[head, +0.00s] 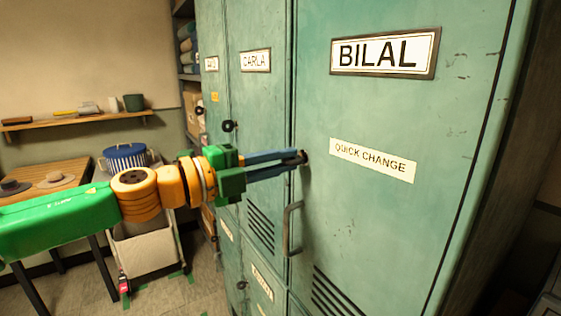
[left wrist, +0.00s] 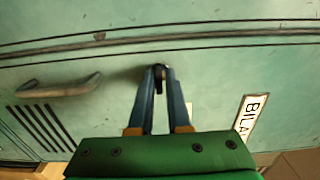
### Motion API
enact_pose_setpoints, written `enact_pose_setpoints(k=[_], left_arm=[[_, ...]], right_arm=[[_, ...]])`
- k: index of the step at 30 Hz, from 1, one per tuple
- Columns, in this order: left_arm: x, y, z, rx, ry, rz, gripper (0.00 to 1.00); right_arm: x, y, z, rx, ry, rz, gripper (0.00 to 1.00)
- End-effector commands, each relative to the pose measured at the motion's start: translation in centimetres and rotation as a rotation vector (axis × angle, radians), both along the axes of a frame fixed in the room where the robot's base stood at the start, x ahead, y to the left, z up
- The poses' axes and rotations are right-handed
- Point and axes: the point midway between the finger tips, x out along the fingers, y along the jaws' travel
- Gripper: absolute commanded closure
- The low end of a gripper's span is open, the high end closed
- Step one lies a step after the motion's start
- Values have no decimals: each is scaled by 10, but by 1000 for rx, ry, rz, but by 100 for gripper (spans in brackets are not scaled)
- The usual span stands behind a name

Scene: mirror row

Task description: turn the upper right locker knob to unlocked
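The upper right locker door (head: 400,110) is green and bears a BILAL name plate (head: 385,52) and a QUICK CHANGE label (head: 373,160). Its small dark knob (head: 305,157) is at the door's left edge, above the handle, and mostly hidden by my fingers. My left gripper (head: 298,158) reaches in from the left, its blue fingers at the knob. In the left wrist view, the fingertips of my left gripper (left wrist: 161,76) are close together on both sides of the dark knob (left wrist: 159,70). The knob's setting cannot be read. My right gripper is not in view.
A metal handle (head: 292,228) sticks out just below my left gripper. The CARLA locker (head: 257,100) is to the left, with its own black knob (head: 229,126).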

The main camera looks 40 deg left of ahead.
Motion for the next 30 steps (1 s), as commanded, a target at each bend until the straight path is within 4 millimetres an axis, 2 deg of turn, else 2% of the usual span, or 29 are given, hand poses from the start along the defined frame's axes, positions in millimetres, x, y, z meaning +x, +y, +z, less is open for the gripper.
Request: enact_pose_setpoints(k=[1,2,3,12,14,18,22,30], left_arm=[[0,0,1,1,-1,0,70],[0,0,0,1,0,0,62],[0,0,0,1,0,0,59],[-3,0,-2,4,1,-2,59],[-10,4,-4,8,-2,0,59],[-38,16,-6,7,-4,4,59],[-58,24,-4,5,-2,2,59],[-65,27,-1,1,2,-2,59]], right_arm=[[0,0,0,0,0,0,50],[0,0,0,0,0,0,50],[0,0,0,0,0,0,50],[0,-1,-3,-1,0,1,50],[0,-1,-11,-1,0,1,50],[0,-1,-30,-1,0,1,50],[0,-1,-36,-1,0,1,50],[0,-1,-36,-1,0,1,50]])
